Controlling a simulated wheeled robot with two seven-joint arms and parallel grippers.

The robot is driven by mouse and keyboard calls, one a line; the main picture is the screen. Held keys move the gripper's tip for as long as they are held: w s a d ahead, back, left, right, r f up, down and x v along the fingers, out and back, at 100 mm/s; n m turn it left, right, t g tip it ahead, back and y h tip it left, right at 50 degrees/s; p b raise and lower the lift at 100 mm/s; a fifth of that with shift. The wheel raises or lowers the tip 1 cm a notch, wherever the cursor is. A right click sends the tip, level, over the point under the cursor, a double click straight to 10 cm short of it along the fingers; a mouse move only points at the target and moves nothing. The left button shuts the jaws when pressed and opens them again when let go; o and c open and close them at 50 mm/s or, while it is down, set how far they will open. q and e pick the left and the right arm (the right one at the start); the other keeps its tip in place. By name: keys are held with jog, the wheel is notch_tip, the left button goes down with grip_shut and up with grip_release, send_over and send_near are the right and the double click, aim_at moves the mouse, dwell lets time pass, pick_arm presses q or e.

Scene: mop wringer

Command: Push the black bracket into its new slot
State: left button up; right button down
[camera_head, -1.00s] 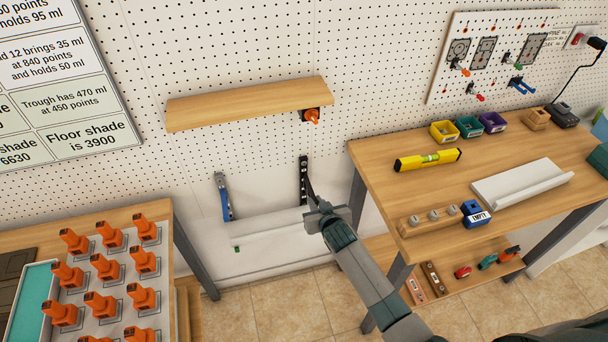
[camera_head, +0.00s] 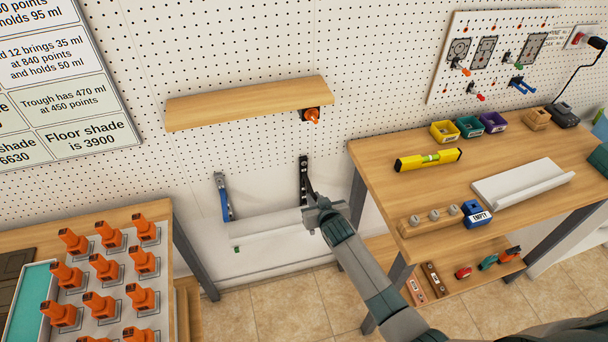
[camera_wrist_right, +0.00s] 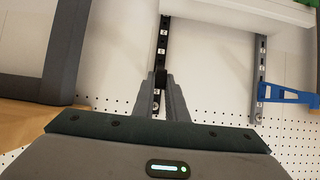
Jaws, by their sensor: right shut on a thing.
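The black bracket (camera_wrist_right: 161,77) sits between the fingers of my right gripper (camera_wrist_right: 161,96) in the right wrist view. It lies against a black slotted wall rail (camera_wrist_right: 164,38) with small numbered labels. In the head view my right gripper (camera_head: 314,208) is at the lower part of this rail (camera_head: 303,175), shut on the bracket. The gripper mostly hides the bracket, so I cannot tell how deep it sits in a slot. A blue bracket (camera_head: 225,203) is on the other rail; it also shows in the right wrist view (camera_wrist_right: 287,94). My left gripper is out of view.
A white trough (camera_head: 262,224) spans low on the wall between the rails. A wooden shelf (camera_head: 250,103) with an orange-handled clamp is above. A workbench (camera_head: 385,215) is close right of my arm. A table with orange parts (camera_head: 145,297) is at left.

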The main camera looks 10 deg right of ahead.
jog(key=shift+w+r, duration=0.1)
dwell(0.5)
jog(key=c, duration=1.7)
grip_release()
jog(key=shift+s, duration=0.2)
jog(key=b+v, duration=0.2)
jog(key=v, duration=1.5)
